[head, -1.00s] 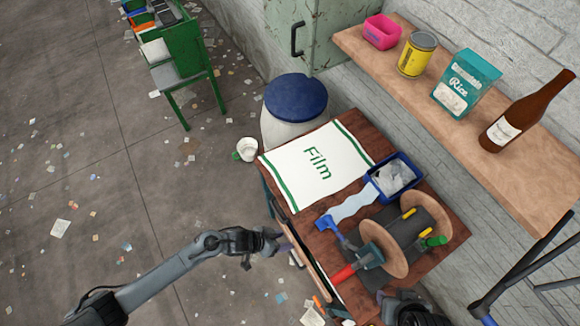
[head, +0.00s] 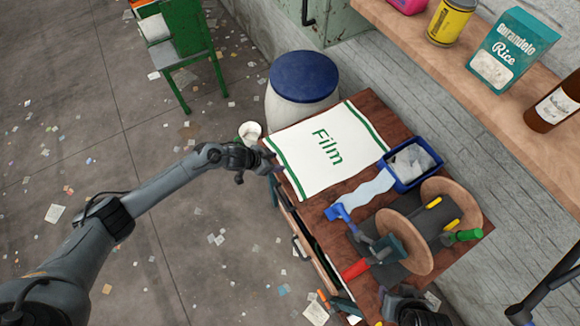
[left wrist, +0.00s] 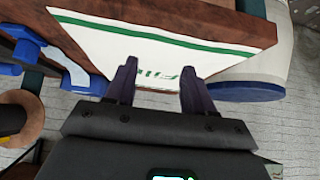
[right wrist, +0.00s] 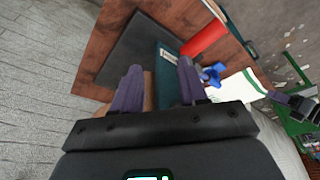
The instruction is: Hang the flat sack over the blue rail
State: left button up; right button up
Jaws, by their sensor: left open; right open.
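The flat sack (head: 318,165) is white with green end stripes and the word "Film". It lies flat on the wooden bench top. My left gripper (head: 276,167) is open and empty at the sack's left edge in the head view. In the left wrist view its open fingers (left wrist: 158,70) point towards the sack (left wrist: 140,44); contact cannot be told. My right gripper (head: 388,293) is partly cut off at the bottom of the head view; in the right wrist view its fingers (right wrist: 160,68) are open, facing the bench. I cannot make out the blue rail for certain.
A spool (head: 405,242) and a blue bin (head: 432,181) stand on the bench right of the sack. A blue-lidded drum (head: 303,80) stands behind it. A dark bar frame (head: 545,285) shows at the right edge. A wall shelf (head: 470,78) holds groceries.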

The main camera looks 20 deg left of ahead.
aim_at(290, 164)
pick_arm(q)
jog(key=b+x, duration=0.3)
jog(key=shift+f, duration=0.3)
jog(key=shift+b+x, duration=1.15)
jog(key=shift+x, duration=0.2)
jog(key=shift+w+d, duration=0.15)
jog(key=shift+w, duration=0.1)
grip_shut()
jog(key=shift+r+p, duration=0.4)
jog(key=shift+r, duration=0.05)
notch_tip(290, 164, up, 13)
jog(key=p, duration=1.3)
